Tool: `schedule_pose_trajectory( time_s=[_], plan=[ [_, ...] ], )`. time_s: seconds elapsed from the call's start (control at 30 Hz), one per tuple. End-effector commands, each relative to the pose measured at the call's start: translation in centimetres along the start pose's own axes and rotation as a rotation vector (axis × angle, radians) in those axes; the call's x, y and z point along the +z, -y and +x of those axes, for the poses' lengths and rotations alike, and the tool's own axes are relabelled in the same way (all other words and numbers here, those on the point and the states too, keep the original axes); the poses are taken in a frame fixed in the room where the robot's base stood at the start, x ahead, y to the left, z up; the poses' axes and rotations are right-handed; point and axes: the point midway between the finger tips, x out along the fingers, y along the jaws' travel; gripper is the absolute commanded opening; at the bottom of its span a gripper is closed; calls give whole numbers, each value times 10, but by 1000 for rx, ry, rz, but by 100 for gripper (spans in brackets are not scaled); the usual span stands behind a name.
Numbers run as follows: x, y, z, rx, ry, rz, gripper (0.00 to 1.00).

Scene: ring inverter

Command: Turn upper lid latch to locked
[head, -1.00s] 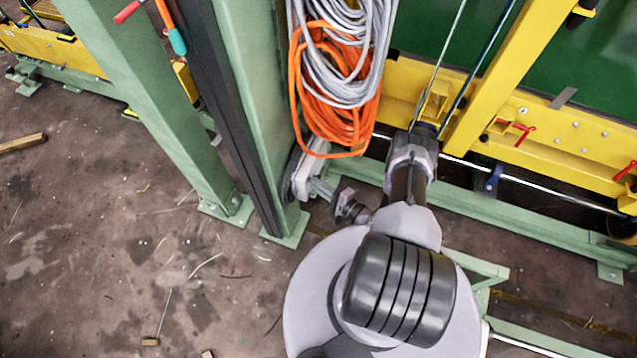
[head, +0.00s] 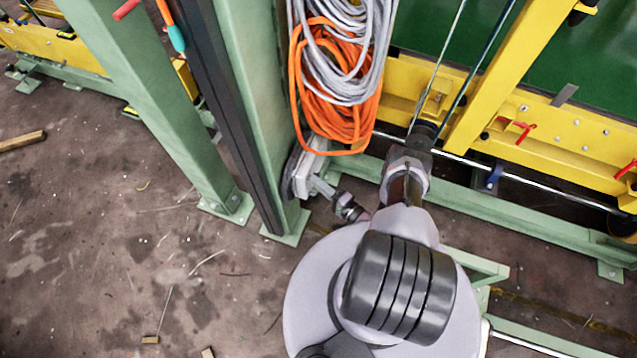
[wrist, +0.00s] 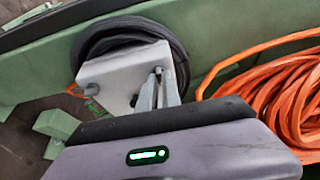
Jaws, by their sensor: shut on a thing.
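The grey box of the ring inverter (head: 302,170) is fixed low on a green post in the head view. In the wrist view its pale lid (wrist: 120,80) fills the upper middle, with a black round part behind it. The upper lid latch (wrist: 158,71) is at the lid's right edge, partly hidden by my fingers. A second, lower latch (wrist: 86,91) is at the lid's left edge, clear of my gripper. My gripper (wrist: 160,88) is shut on the upper latch. In the head view my gripper (head: 322,187) reaches the box from the right; its fingertips are too small to make out.
Orange cable (head: 335,95) and grey cable (head: 345,50) hang just above the box; the orange coil (wrist: 285,100) is close on the right in the wrist view. Green posts (head: 165,110) stand left. A yellow frame (head: 560,140) is right. Open floor is lower left.

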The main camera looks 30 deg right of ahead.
Motion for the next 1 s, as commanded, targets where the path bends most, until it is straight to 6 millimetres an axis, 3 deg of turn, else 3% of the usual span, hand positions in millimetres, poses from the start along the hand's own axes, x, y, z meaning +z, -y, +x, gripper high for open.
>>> schedule_pose_trajectory(
  time_s=[0.17,0.3,0.77,0.87,1.0],
  plan=[
    [1,0,0,1,2,1,0],
    [1,0,0,1,1,1,30],
    [0,0,-2,1,-1,1,31],
    [-2,-1,-15,2,-4,1,31],
    [-3,-1,-54,1,-10,3,31]
  ],
)
